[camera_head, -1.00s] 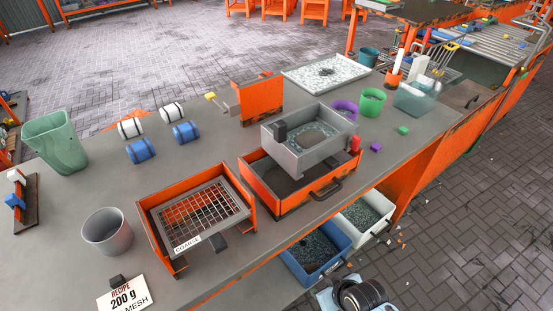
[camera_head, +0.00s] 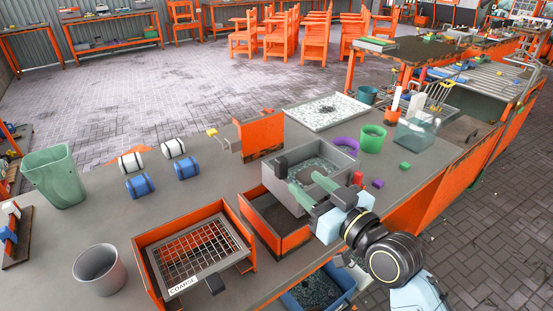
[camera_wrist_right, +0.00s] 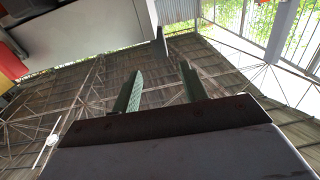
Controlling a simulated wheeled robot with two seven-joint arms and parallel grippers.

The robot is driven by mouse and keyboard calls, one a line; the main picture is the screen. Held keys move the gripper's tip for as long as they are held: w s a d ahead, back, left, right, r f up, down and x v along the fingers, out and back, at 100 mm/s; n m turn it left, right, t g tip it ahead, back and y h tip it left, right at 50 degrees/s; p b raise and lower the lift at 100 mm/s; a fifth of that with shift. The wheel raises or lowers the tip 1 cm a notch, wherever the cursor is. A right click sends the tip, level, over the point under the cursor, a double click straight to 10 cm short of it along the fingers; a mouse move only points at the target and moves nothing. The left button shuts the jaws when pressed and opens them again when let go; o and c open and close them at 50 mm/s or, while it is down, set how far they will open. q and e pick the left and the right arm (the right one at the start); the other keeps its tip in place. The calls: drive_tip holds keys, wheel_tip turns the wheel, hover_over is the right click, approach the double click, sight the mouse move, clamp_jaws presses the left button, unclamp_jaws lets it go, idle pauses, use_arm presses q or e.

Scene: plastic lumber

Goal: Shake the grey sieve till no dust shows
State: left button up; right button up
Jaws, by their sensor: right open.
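The grey sieve (camera_head: 338,163) is a square box with dusty material on its mesh. It sits over an orange-walled tray (camera_head: 262,222) on the bench. My right gripper (camera_head: 297,190) is open, its green fingers at the sieve's near side and overlapping it in the head view; I cannot tell whether they touch it. In the right wrist view the open fingers (camera_wrist_right: 158,88) have nothing between them, and a pale grey box-like surface (camera_wrist_right: 85,30) fills the upper left. My left gripper is not in view.
A coarse screen (camera_head: 200,254) in an orange frame stands to the left.

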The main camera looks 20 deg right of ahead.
sight(285, 166)
drive_tip(key=x, duration=1.1)
drive_tip(key=shift+w+a, duration=0.1)
drive_tip(key=shift+w, duration=0.15)
drive_tip(key=shift+f, duration=0.1)
clamp_jaws()
